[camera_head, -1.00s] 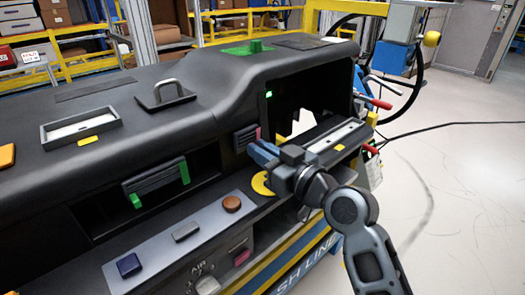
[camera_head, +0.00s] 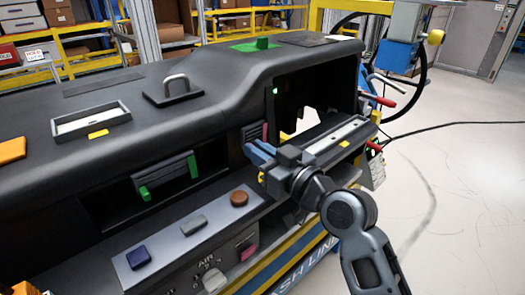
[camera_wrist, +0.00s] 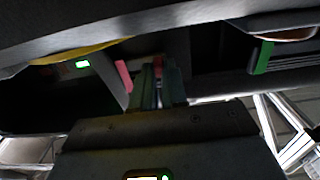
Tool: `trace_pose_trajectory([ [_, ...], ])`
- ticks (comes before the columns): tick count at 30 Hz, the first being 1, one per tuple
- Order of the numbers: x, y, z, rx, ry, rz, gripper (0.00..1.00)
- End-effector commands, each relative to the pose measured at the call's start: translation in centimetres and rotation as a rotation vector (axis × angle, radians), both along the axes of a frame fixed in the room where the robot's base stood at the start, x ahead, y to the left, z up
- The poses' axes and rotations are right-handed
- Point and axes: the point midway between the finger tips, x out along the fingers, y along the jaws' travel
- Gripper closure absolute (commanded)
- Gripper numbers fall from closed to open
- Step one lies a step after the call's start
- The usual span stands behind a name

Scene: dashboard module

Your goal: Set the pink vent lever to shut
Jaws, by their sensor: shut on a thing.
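The dark slatted air vent (camera_head: 252,136) is in the dashboard's front, left of the open recess. A pink upright strip (camera_head: 265,132) shows at its right edge, and a pink piece also shows in the wrist view (camera_wrist: 124,76), left of my fingers. My gripper (camera_head: 257,150) has its blue fingers at the vent's lower edge. In the wrist view the fingers (camera_wrist: 158,82) are close together, with a small reddish-pink bit, apparently the vent lever (camera_wrist: 158,68), between their tips. The fingers hide most of the lever, so its setting cannot be read.
The open recess (camera_head: 305,95) with a green light is right of the vent. A ledge with blue, grey and brown buttons (camera_head: 194,225) lies lower left. A second vent (camera_head: 165,173) with green ends is further left.

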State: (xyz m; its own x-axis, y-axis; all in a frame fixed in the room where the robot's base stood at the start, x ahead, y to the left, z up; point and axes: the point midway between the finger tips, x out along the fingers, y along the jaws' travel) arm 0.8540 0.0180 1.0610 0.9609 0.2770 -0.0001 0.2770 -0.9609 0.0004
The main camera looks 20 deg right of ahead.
Motion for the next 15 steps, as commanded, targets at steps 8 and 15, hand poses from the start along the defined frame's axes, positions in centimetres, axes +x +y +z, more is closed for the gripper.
trace_pose_trajectory([
  [8,0.0,-0.06,0.02,0.001,0.0,-0.001,0.75],
  [15,0.01,-0.07,0.0,0.0,0.0,-0.001,0.62],
])
